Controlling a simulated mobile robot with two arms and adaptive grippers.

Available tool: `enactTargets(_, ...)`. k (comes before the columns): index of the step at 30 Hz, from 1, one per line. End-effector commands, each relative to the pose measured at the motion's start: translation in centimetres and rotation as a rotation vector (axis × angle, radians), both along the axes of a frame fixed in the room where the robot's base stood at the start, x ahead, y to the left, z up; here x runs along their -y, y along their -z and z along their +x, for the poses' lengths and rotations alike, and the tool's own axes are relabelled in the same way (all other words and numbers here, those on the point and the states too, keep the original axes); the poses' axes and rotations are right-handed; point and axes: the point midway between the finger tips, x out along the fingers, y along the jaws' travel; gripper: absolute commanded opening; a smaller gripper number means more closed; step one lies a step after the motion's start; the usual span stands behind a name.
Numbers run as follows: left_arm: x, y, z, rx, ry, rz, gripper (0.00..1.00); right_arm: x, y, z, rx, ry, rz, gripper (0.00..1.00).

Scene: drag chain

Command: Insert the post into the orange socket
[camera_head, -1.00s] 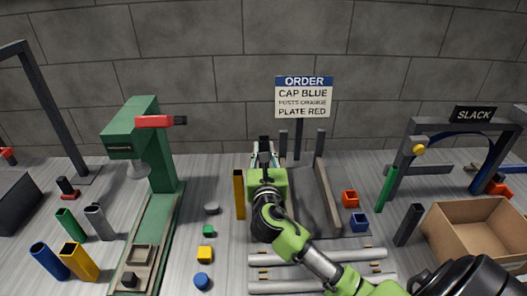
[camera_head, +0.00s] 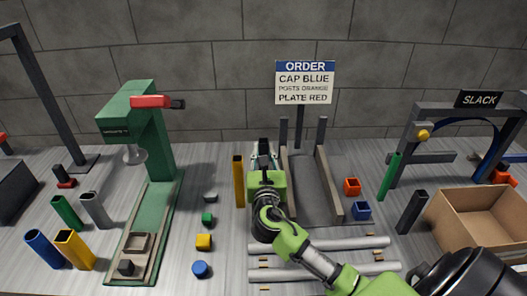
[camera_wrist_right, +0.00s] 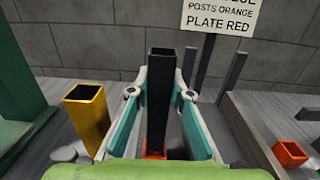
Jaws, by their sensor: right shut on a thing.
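My right gripper (camera_head: 264,160) is shut on a dark, square, hollow post (camera_wrist_right: 160,95), which stands upright between the fingers. It also shows in the head view (camera_head: 263,146). In the right wrist view, an orange-red socket (camera_wrist_right: 154,154) shows at the post's lower end, low between the fingers. The fingers partly hide it, and I cannot tell whether the post is inside it or just in front of it. My left gripper is not in view.
A tall yellow post (camera_head: 239,182) stands just left of the gripper. An orange-red box (camera_head: 352,187) and a blue box (camera_head: 361,210) stand to the right. A grey channel with side walls (camera_head: 328,183) is close by. A green press (camera_head: 160,150) stands left, a cardboard box (camera_head: 478,218) right.

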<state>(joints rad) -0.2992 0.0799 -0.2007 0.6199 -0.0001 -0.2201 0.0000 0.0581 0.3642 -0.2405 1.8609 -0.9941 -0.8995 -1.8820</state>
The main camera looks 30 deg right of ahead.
Motion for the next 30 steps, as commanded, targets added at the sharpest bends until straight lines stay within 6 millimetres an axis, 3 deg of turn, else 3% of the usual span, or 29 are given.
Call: enactTargets(30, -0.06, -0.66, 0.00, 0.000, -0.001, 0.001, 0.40, 0.00, -0.05, -0.02, 0.001, 0.000, -0.001, 0.00)
